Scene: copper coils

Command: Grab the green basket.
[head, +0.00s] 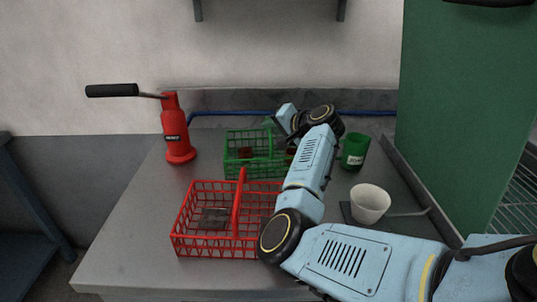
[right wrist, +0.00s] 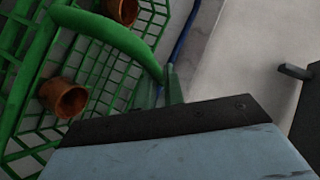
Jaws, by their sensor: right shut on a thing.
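The green basket (head: 239,164) stands at the back middle of the grey table in the head view. In the right wrist view its mesh (right wrist: 95,75) and raised handle (right wrist: 115,35) fill the left side. Two copper coils, one lower (right wrist: 63,97) and one at the top (right wrist: 125,10), lie in it. My right gripper (head: 273,123) is over the basket's right rear part and is shut on the green handle. Its fingers (right wrist: 168,88) show at the handle's end in the wrist view. My arm hides part of the basket's right side. My left gripper is not in view.
A red basket (head: 184,235) holding a dark flat piece stands in front, close to my right arm. A red jack (head: 175,135) is at the left. A green cup (head: 354,152) and a white cup (head: 369,204) are right of my arm. A green panel (head: 455,110) bounds the right.

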